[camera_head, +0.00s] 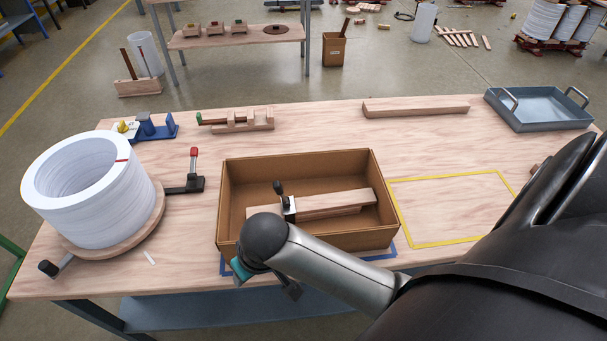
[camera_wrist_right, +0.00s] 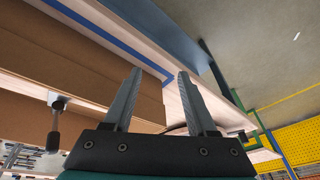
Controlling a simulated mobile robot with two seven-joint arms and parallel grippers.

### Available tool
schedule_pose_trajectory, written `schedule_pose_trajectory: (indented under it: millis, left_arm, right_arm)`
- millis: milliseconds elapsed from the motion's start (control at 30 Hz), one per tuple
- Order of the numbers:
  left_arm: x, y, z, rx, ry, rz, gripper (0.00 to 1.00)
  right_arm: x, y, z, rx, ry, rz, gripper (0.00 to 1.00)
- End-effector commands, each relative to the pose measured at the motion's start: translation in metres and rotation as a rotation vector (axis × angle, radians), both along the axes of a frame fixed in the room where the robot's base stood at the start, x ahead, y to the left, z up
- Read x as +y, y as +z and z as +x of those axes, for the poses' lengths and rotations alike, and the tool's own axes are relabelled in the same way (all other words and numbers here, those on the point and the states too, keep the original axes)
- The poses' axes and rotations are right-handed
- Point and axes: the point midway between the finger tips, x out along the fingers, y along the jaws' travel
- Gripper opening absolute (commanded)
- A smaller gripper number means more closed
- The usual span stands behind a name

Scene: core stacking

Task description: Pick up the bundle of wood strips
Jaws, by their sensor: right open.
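A bundle of pale wood strips (camera_head: 335,203) lies inside an open brown box (camera_head: 222,195) on the table. A black-handled part (camera_wrist_right: 55,125) also shows beside the box wall (camera_wrist_right: 80,85) in the right wrist view. My right gripper (camera_wrist_right: 160,78) is open, with nothing seen between its fingers. It is close to the box's front side. In the head view my right arm crosses the box's front edge and hides part of it. My left gripper is not in view.
A large white roll (camera_head: 95,195) stands at the left of the table (camera_head: 190,265). A black tool with a red tip (camera_head: 192,172) lies beside it. A long wood piece (camera_head: 415,107) and a blue-grey tray (camera_head: 540,108) are at the back. The yellow-outlined area (camera_head: 450,205) is clear.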

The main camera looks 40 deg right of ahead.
Motion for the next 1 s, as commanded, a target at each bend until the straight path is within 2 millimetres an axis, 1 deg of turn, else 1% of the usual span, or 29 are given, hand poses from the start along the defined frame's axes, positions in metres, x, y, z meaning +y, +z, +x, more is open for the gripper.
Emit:
schedule_pose_trajectory:
  millis: [33,100,200,267,367,500,600,700,800,867,967,1000]
  left_arm:
    - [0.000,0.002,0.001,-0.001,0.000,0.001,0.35]
    - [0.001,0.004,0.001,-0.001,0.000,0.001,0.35]
    - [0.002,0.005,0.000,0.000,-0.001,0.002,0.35]
    - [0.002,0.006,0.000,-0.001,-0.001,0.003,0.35]
    - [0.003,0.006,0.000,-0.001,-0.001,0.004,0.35]
    - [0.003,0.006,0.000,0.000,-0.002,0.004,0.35]
    - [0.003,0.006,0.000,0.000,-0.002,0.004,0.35]
    - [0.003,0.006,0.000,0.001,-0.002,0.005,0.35]
    - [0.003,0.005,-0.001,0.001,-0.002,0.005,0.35]
    - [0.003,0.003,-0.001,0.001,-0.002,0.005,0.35]
    - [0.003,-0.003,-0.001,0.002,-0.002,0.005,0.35]
    - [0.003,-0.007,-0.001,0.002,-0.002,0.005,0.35]
  right_arm:
    - [0.002,0.026,0.013,-0.015,-0.006,-0.010,0.57]
    - [0.002,0.051,0.021,-0.009,-0.028,-0.028,0.57]
    - [-0.004,0.079,0.031,0.001,-0.075,-0.075,0.57]
    - [-0.013,0.091,0.037,0.005,-0.116,-0.112,0.57]
    - [-0.032,0.109,0.051,0.007,-0.205,-0.179,0.57]
    - [-0.063,0.130,0.071,-0.002,-0.351,-0.265,0.57]
    - [-0.083,0.143,0.080,-0.013,-0.445,-0.311,0.57]
    - [-0.097,0.152,0.086,-0.022,-0.512,-0.339,0.57]
    - [-0.104,0.156,0.089,-0.026,-0.550,-0.353,0.57]
    - [-0.108,0.154,0.090,-0.027,-0.561,-0.358,0.57]
    - [-0.115,0.139,0.093,-0.026,-0.567,-0.360,0.57]
    - [-0.118,0.131,0.095,-0.025,-0.566,-0.361,0.57]
